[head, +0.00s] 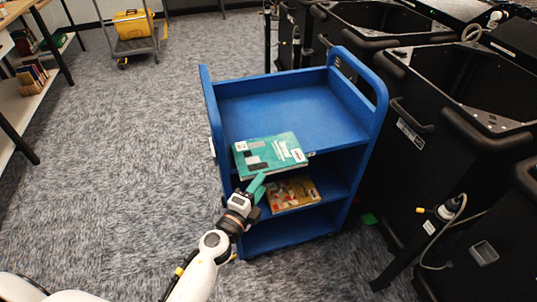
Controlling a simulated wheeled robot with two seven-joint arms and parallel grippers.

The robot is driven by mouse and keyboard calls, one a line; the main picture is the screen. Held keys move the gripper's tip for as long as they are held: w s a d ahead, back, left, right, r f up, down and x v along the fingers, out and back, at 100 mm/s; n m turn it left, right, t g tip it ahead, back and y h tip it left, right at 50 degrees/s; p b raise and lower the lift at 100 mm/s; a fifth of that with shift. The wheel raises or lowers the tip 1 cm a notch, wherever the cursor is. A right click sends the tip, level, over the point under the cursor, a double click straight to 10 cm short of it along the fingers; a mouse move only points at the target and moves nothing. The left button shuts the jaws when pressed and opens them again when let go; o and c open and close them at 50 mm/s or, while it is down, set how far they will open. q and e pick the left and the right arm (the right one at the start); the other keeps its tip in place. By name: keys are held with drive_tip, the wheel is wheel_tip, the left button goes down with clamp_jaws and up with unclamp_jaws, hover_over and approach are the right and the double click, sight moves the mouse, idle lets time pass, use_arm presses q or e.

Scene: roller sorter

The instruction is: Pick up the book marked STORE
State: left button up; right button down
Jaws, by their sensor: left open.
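A teal book (270,155) lies flat on the top shelf of the blue cart (290,108), at the shelf's front left edge. A yellow-brown book (291,193) lies on the middle shelf below it. Both carry small labels, too small to read, so I cannot tell which is marked STORE. My left gripper (258,186) is open at the cart's front left, just below the teal book and left of the yellow-brown book. Whether it touches either book is unclear. My right gripper is out of view.
Large black bins (455,85) stand close along the cart's right side. A grey trolley with a yellow case (130,24) is at the back left. A shelf with several books (32,78) is at the far left. The carpet left of the cart is clear.

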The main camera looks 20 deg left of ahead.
sight(271, 171)
use_arm(q)
drive_tip(key=w, duration=0.3)
drive_tip(key=shift+d, duration=0.15)
drive_tip(key=shift+w+d+f+b, duration=0.1)
drive_tip(key=shift+w+d, duration=0.2)
drive_tip(key=shift+w, duration=0.7)
drive_tip(key=shift+w+d+f+b, duration=0.1)
drive_tip(key=shift+w+d, duration=0.15)
drive_tip(key=shift+w, duration=0.7)
drive_tip(key=shift+w+d+b, duration=0.1)
drive_tip(key=shift+w+d, duration=0.2)
drive_tip(key=shift+w, duration=0.7)
drive_tip(key=shift+c, duration=0.4)
clamp_jaws()
drive_tip(key=shift+r, duration=0.1)
